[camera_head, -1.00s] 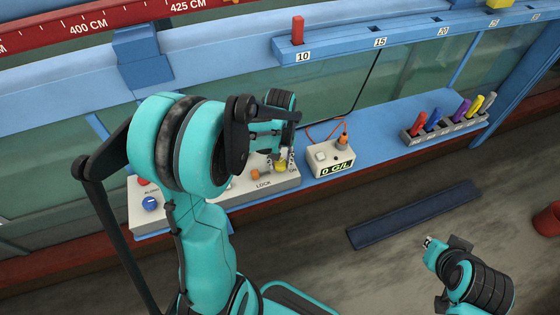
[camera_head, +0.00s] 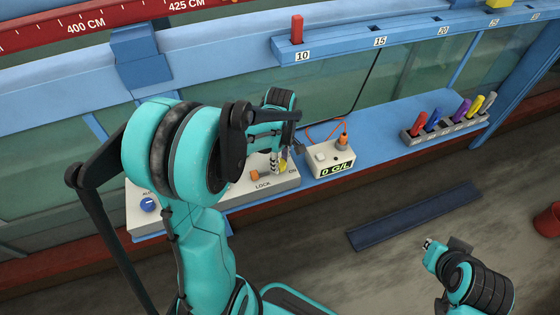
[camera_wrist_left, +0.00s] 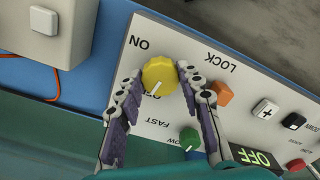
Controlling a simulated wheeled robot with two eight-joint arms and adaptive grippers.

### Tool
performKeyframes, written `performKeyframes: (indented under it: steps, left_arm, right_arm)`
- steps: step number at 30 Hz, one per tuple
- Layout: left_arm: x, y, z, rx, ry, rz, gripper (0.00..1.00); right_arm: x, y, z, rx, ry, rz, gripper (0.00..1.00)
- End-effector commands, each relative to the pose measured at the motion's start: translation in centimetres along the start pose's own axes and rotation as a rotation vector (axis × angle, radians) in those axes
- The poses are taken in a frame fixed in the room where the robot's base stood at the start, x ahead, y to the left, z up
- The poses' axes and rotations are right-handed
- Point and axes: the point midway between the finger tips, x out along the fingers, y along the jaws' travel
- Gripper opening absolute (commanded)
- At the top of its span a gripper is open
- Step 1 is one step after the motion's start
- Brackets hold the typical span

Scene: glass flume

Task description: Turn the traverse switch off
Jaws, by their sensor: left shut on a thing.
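The yellow knob (camera_wrist_left: 159,75) on the white control panel (camera_wrist_left: 205,35) has a white pointer line. In the left wrist view the line points down and slightly left, away from the ON label and towards lettering the knob partly covers. My left gripper (camera_wrist_left: 165,86) has one finger on each side of the knob and is shut on it. In the head view, the left gripper (camera_head: 279,163) hides part of the yellow knob (camera_head: 284,166). The panel display (camera_wrist_left: 258,157) reads OFF. My right gripper (camera_head: 430,243) is at the lower right, away from the panel; its opening is unclear.
An orange block (camera_wrist_left: 219,92) sits beside the knob at LOCK, close to a finger. A green knob (camera_wrist_left: 189,138) is near too. A white box (camera_head: 331,158) reading 0 G/L stands right of the panel. A rack of coloured handles (camera_head: 445,131) is farther right.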

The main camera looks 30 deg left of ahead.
Motion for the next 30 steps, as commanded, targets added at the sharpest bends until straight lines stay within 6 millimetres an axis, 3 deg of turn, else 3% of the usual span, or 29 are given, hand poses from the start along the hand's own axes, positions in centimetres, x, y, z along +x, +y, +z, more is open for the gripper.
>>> performKeyframes:
  steps: [12, 28, 29, 30]
  left_arm:
    - [0.03, 0.02, 0.06, -0.171, -0.001, -0.001, 0.07]
    - [0.02, 0.03, 0.05, -0.191, -0.001, 0.0, 0.07]
    - [0.02, 0.03, 0.05, -0.191, -0.001, 0.0, 0.44]
    - [0.02, 0.03, 0.04, -0.191, -0.001, 0.0, 0.55]
  right_arm:
    - [0.12, 0.0, 0.09, 0.0, 0.0, 0.0, 0.0]
    - [0.12, 0.0, 0.09, 0.0, 0.0, 0.0, 0.0]
    - [0.12, 0.0, 0.09, 0.0, 0.0, 0.0, 0.0]
    - [0.12, 0.0, 0.09, 0.0, 0.0, 0.0, 0.0]
